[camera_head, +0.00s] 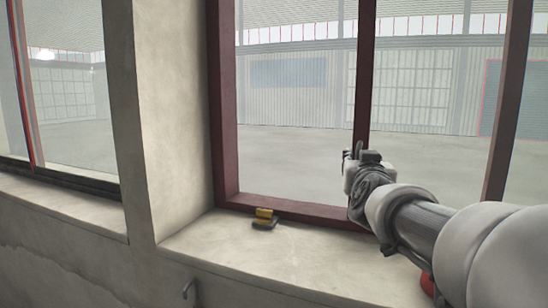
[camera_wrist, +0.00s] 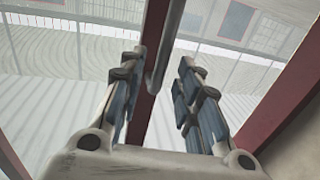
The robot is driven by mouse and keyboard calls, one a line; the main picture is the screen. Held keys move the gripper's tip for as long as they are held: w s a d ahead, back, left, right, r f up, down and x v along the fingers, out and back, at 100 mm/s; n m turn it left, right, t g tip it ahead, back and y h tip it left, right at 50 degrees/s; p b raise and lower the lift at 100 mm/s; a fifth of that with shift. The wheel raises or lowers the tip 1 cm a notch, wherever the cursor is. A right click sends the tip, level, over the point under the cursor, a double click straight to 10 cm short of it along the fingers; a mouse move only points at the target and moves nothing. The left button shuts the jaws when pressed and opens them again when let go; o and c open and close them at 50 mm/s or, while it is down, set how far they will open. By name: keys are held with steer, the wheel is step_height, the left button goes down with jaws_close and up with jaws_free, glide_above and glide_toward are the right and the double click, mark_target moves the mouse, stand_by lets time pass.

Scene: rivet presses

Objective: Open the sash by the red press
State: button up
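A window with a dark red frame (camera_head: 222,110) fills the middle of the head view, and its glass looks onto a pale hall. A dark red upright bar (camera_head: 364,80) divides it; in the wrist view this bar (camera_wrist: 152,50) runs behind my fingers. A grey rod-like handle (camera_wrist: 165,45) stands along the bar. My gripper (camera_wrist: 160,65) is open, with one finger on each side of the handle's lower end in the picture. I cannot tell whether it touches. In the head view my gripper (camera_head: 360,150) is at the upright bar. No press is clearly recognisable.
A yellow and grey latch-like piece (camera_head: 264,218) sits on the sill (camera_head: 270,250) by the lower frame. A small red object (camera_head: 428,285) is partly hidden behind my arm. A metal hook (camera_head: 188,288) is on the wall below. Another window (camera_head: 60,90) is at left.

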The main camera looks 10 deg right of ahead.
steer(key=v, duration=0.9)
steer(key=shift+s+r, duration=0.1)
steer(key=s+a+f+n+g+y, duration=0.25)
steer(key=s+a+f+y, duration=0.2)
steer(key=a+f, duration=0.3)
steer(key=s+a+f+n+g+y, duration=0.25)
steer(key=s+a+f, duration=0.25)
steer(key=a+f, duration=0.25)
steer(key=s+f+g, duration=0.5)
steer(key=s+f, duration=0.6)
steer(key=s, duration=0.1)
steer(key=s+f+g+b, duration=0.1)
steer(key=f+b, duration=0.6)
steer(key=f, duration=0.2)
steer(key=s+f+g+b, duration=0.1)
steer(key=s+f+b, duration=0.1)
steer(key=f+b, duration=0.6)
steer(key=shift+s+d+f, duration=0.2)
steer(key=shift+s+f, duration=0.15)
steer(key=shift+f, duration=0.6)
